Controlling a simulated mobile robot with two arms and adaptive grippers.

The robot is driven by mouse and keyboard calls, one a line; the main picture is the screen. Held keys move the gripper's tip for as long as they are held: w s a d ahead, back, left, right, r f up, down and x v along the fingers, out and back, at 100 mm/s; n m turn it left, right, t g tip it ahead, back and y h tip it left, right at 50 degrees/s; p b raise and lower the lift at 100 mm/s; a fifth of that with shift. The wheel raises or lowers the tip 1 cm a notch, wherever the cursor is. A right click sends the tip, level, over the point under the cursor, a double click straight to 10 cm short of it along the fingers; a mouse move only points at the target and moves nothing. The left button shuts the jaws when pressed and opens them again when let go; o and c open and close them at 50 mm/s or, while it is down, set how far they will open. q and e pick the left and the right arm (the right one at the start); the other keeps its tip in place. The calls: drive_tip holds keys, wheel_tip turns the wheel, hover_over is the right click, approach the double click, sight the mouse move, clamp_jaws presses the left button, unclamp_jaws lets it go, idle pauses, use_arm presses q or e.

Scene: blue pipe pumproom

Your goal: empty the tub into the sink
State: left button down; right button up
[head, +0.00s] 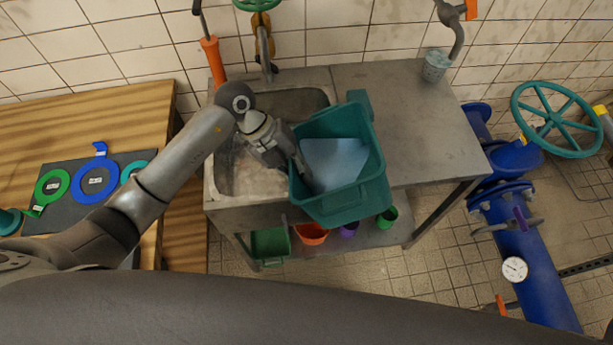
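The teal tub (346,205) is in the middle of the head view, above the right part of the sink and its front edge. It looks slightly tilted. A flat pale blue surface (334,160) shows inside it; I cannot tell whether it is water or the floor of the tub. My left gripper (303,176) reaches over the sink from the left and is shut on the tub's left wall. The fingertips are partly hidden at the rim. The metal sink (238,178) is partly covered by my arm and the tub. My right gripper is not in view.
A bare metal counter (415,120) adjoins the sink on the right, with a small grey cup (436,66) at its back. A faucet (266,50) stands behind the sink. Containers, including an orange one (311,233), sit on the shelf below. A wooden table (100,125) is left.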

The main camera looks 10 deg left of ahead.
use_arm(q)
drive_tip(key=shift+w+a+g+h+b, duration=0.2)
drive_tip(key=shift+a+h+b, duration=0.25)
drive_tip(key=shift+h+b, duration=0.25)
drive_tip(key=shift+w+a+g+h+b, duration=0.15)
drive_tip(key=shift+a+h+b, duration=0.35)
drive_tip(key=shift+b, duration=0.3)
drive_tip(key=a+f+h+b, duration=0.1)
drive_tip(key=h+b, duration=0.2)
drive_tip(key=b, duration=0.1)
drive_tip(key=a+f+g+h+b, duration=0.1)
drive_tip(key=h+b, duration=0.2)
drive_tip(key=b, duration=0.2)
drive_tip(key=a+f+g+h+b, duration=0.1)
drive_tip(key=h+b, duration=0.2)
drive_tip(key=b, duration=0.2)
drive_tip(key=shift+w+a+g+h, duration=0.1)
drive_tip(key=shift+w+g+h, duration=0.2)
drive_tip(key=shift+h, duration=0.1)
idle(2.0)
